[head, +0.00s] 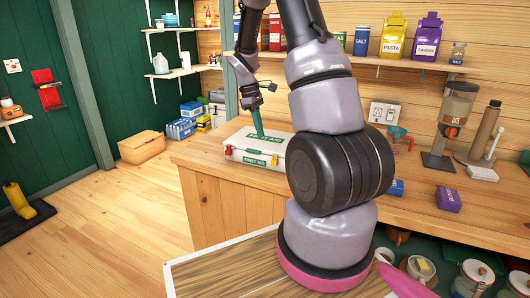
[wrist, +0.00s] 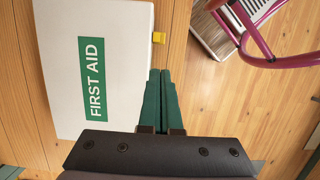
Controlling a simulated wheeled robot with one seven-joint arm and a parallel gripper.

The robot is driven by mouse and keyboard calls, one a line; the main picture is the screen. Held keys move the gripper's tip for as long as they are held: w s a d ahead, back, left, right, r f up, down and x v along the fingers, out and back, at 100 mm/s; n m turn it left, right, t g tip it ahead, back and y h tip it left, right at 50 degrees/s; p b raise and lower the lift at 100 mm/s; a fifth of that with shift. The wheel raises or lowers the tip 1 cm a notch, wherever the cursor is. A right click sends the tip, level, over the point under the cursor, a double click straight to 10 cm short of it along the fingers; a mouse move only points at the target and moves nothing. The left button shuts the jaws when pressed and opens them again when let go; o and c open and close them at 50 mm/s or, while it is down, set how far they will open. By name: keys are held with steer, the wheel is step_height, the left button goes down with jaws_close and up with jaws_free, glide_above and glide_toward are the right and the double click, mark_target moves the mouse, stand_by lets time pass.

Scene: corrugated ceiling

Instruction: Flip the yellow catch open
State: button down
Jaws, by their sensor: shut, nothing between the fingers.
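A white first-aid box (head: 236,138) with green FIRST AID labels sits on the wooden counter. Its lid looks closed. My gripper (head: 260,134) has green fingers pointing down at the box.
The wooden counter (head: 205,158) ends just in front of the box, with floor beyond. A dispenser (head: 452,118) and a purple box (head: 449,199) stand to the right. A shelf of packets (head: 395,36) runs above. A purple-framed object (wrist: 262,60) stands beyond the counter edge.

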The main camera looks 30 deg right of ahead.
mark_target(273, 160)
steer(key=x, duration=1)
steer(key=shift+s+d, duration=0.7)
steer(key=shift+s, duration=0.25)
steer(key=shift+r, duration=0.15)
